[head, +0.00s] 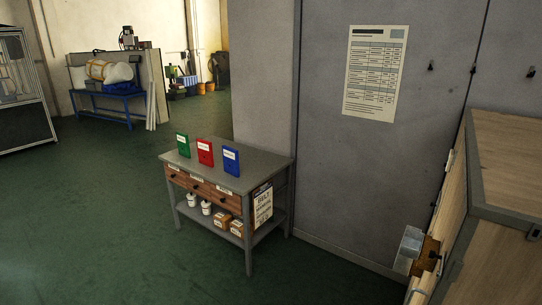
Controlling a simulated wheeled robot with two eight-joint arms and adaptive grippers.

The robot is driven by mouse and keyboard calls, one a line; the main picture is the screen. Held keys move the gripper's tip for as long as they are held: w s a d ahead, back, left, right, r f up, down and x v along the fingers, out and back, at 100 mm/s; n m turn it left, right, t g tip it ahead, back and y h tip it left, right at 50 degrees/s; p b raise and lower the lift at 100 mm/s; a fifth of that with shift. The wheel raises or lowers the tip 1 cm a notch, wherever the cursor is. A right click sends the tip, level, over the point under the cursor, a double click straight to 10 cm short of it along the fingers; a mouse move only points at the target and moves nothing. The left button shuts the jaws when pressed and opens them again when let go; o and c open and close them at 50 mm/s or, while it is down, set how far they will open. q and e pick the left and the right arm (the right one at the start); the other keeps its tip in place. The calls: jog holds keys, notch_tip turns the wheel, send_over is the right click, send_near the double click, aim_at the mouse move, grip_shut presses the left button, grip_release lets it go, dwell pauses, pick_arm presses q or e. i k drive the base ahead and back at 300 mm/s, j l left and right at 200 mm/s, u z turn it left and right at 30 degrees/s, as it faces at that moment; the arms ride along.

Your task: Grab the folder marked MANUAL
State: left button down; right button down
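A grey workbench (257,166) stands against a grey wall in the middle of the head view. Three upright folders stand on its top in a row: a green one (183,146) at left, a red one (205,153) in the middle and a blue one (231,161) at right. Each has a pale label, but the lettering is too small to read, so I cannot tell which is marked MANUAL. Neither of my grippers is in view.
The bench has wooden drawers (202,186) and a lower shelf with white containers (206,207) and small boxes (222,220). A wooden cabinet (495,190) stands at the right edge. Green floor (100,220) is clear left of the bench.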

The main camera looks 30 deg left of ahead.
aim_at(230, 157)
jog(key=u, duration=1.4)
jog(key=i+z, duration=0.2)
jog(key=z, duration=0.2)
jog(key=i+j+z, duration=0.15)
jog(key=z, duration=0.25)
jog(key=i+j+z, duration=0.15)
jog(key=i+j, duration=0.25)
jog(key=i+j+z, duration=0.15)
jog(key=i+j, duration=0.3)
jog(key=i+j+z, duration=0.15)
jog(key=i+j, duration=0.25)
jog(key=i+j+z, duration=0.15)
jog(key=i+j, duration=0.2)
jog(key=j, duration=0.3)
